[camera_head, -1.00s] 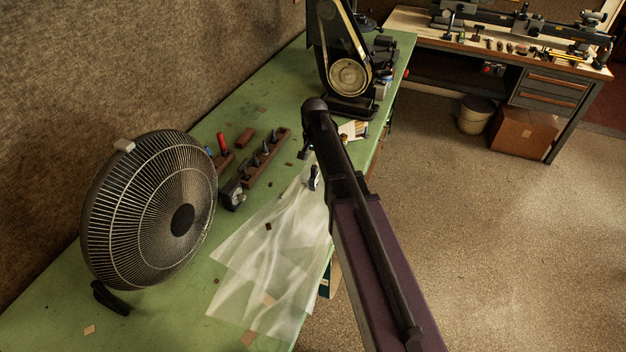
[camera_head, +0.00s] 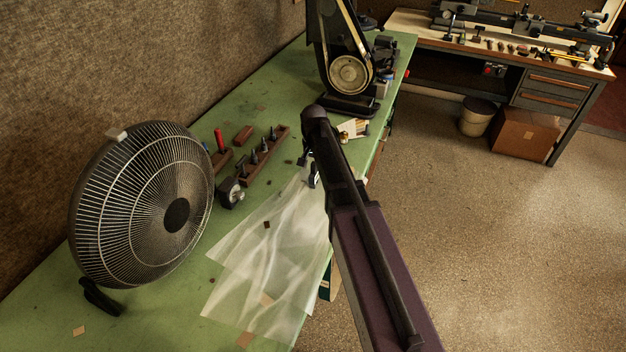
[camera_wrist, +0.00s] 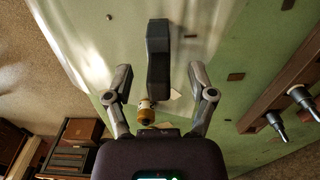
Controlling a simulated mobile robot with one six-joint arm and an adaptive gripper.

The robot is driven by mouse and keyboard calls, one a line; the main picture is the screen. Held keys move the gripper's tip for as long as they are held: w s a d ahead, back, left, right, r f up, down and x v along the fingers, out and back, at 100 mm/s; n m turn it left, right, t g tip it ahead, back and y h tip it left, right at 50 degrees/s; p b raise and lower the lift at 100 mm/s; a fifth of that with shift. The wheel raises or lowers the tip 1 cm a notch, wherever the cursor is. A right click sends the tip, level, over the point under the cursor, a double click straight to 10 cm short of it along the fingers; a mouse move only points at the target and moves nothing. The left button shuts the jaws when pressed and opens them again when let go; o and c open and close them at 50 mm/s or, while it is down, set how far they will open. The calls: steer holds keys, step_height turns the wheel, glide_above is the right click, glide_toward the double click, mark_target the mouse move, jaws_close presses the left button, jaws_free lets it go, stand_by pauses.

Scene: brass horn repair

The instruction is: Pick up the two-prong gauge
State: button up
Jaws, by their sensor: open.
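In the wrist view, my gripper (camera_wrist: 159,70) is open, with one finger on each side of a long dark angular object (camera_wrist: 158,48) over the green bench. A gap shows on both sides of it. This may be the two-prong gauge; I cannot make out two prongs or tell whether it rests on the bench. In the head view, my gripper (camera_head: 309,168) is low over the bench near its right edge, and my arm hides much of what is beneath. A small black device with a round pale dial (camera_head: 230,192) stands left of my gripper.
A clear plastic sheet (camera_head: 265,255) lies on the green bench (camera_head: 40,315). A fan (camera_head: 140,205) stands at left. A brown rack (camera_head: 270,158) holds several dark pegs. A belt machine (camera_head: 348,75) stands behind. A brass-coloured cylinder (camera_wrist: 146,112) is close to my gripper's base.

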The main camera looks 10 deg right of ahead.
steer(key=shift+f, duration=0.5)
steer(key=shift+s+r, duration=0.1)
jaws_close()
